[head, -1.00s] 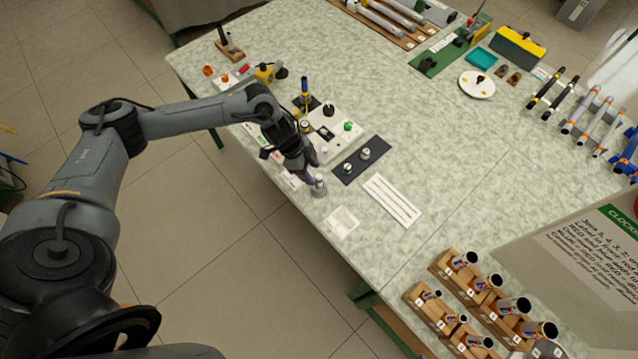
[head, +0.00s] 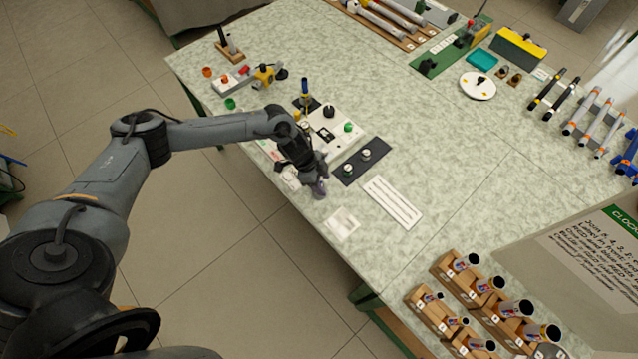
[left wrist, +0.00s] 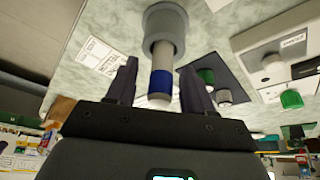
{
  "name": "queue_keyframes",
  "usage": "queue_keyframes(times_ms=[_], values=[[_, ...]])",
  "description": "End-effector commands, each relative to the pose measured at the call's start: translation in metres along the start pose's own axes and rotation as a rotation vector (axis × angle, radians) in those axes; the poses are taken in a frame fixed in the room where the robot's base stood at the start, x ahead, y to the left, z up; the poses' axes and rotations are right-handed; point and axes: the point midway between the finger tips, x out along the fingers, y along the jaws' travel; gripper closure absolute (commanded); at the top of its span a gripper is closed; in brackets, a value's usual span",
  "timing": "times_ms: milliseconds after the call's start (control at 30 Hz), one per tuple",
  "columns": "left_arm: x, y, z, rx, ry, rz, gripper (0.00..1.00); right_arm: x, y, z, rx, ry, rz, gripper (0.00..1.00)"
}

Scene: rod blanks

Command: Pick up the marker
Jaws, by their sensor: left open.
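The marker (left wrist: 161,85) shows in the left wrist view as a short white cylinder with a blue band, standing in a round grey holder (left wrist: 164,28). In the head view the grey holder (head: 319,190) is near the table's front edge, and my gripper hides most of the marker. My left gripper (head: 313,176) is right over it. In the left wrist view the dark fingers of my left gripper (left wrist: 160,68) are apart, with the marker's free end between them in the picture. Visible gaps separate it from both fingers. My right gripper is not in view.
A dark mat (head: 361,160) with two small knobbed pieces and a white panel (head: 335,128) lie close by. A white slotted plate (head: 393,203) and a pale square card (head: 342,224) lie to the right. The middle of the table is clear.

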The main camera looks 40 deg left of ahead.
Motion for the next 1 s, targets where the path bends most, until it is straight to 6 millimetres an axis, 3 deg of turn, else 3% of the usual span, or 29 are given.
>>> queue_keyframes(times_ms=[33,367,767,1000], values=[[0.000,0.000,0.000,0.000,0.000,0.000,0.49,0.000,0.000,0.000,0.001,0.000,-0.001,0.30],[0.000,0.000,0.000,0.000,0.000,0.000,1.00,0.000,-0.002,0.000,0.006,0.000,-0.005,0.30],[-0.004,0.000,-0.002,0.000,0.001,0.000,1.00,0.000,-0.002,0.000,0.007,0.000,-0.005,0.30],[-0.022,-0.001,-0.009,0.001,0.002,-0.002,1.00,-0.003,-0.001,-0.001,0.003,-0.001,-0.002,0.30]])
